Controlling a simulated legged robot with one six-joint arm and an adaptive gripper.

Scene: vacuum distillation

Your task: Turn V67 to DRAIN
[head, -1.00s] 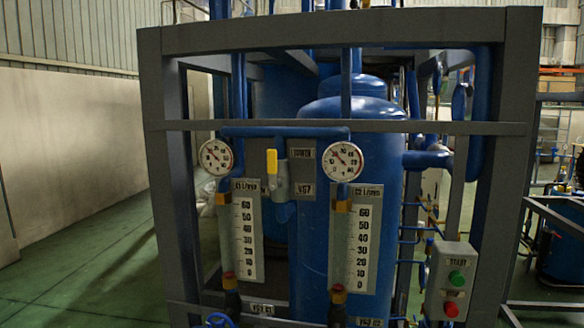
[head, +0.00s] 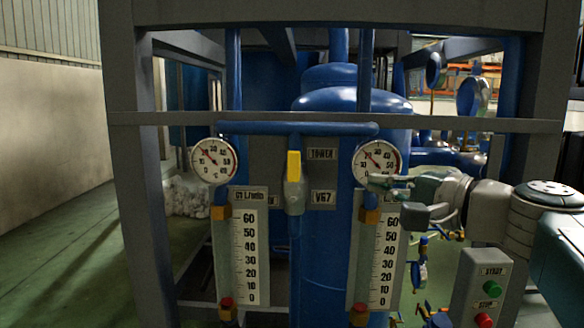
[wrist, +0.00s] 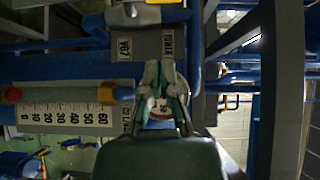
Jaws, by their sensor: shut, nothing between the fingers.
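The valve V67 has a yellow handle (head: 294,165) pointing straight up above a grey body (head: 294,196), on the blue pipe between two gauges. Its TOWER label (head: 321,154) and V67 label (head: 323,197) sit just right of it. In the wrist view, which is turned sideways, part of the yellow handle (wrist: 165,2) shows at the top edge. My gripper (head: 372,182) comes in from the right, in front of the right gauge, apart from the valve. In the wrist view its fingers (wrist: 158,66) are closed together and empty. I see no DRAIN label.
The left gauge (head: 213,160) and right gauge (head: 377,161) flank the valve. Below them stand the left flow scale (head: 249,255) and right flow scale (head: 385,262). A grey frame bar (head: 250,121) crosses above. A START/STOP box (head: 478,285) stands at lower right.

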